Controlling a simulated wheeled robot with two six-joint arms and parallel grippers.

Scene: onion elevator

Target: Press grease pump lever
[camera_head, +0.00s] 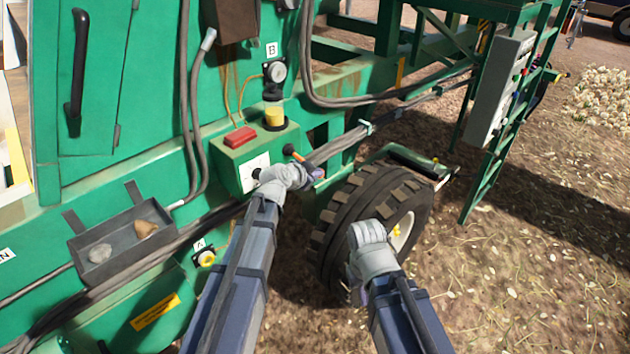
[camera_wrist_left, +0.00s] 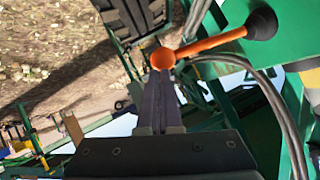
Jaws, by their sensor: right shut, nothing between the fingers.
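The grease pump lever (camera_head: 298,157) is an orange rod with a black base on the front of the green box. In the left wrist view the lever (camera_wrist_left: 212,43) ends in an orange ball. My left gripper (camera_head: 318,175) is at the lever, partly hidden by its wrist. Its dark fingers (camera_wrist_left: 160,88) lie together, with the ball just at their tips; I cannot tell whether they touch. My right gripper (camera_head: 357,294) hangs low in front of the tyre, mostly hidden behind its wrist, shut and empty.
A grey tray (camera_head: 122,244) with two lumps hangs at the left. Cables run across the machine. Open ground lies at the right.

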